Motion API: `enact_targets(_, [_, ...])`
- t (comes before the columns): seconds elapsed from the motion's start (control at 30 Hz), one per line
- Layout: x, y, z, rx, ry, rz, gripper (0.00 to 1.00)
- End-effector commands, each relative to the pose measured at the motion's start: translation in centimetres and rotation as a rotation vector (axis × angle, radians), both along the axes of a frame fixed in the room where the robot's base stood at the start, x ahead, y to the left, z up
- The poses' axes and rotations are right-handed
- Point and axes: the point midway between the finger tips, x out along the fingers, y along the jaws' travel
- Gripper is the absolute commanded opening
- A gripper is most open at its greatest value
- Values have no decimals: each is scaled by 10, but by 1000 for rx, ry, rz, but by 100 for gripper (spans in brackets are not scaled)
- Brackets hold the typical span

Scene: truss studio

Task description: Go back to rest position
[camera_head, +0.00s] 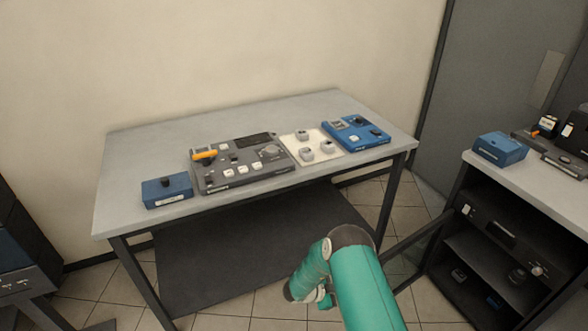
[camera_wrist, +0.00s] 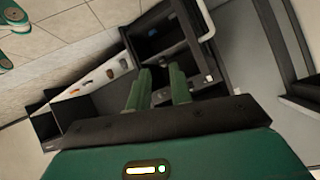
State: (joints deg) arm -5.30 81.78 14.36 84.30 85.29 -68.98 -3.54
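My gripper (camera_wrist: 159,71) shows in the wrist view as two green fingers with a gap between them. It is open, and nothing is between the fingers. A dark open cabinet lies beyond the fingertips, apart from them as far as I can tell. In the head view my green arm is bent at the bottom, in front of the grey table (camera_head: 125,165); the gripper itself does not show there.
The table holds a small blue box (camera_head: 167,190), a grey panel with an orange handle (camera_head: 240,163), a white panel with knobs (camera_head: 313,149) and a blue device (camera_head: 356,134). A shelved cabinet (camera_head: 480,240) stands right. Tiled floor (camera_head: 250,304) is clear below.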

Motion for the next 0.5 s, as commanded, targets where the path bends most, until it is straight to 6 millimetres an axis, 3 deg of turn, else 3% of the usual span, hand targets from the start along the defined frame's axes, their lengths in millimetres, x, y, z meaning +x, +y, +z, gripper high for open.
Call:
enact_targets(0.03, [20,4,21,29,-33,39,21])
enact_targets(0.2, [77,21,93,137,-125,213,21])
enact_targets(0.33, [109,37,155,208,-177,356,21])
enact_targets(0.5, [131,55,237,275,-218,544,21])
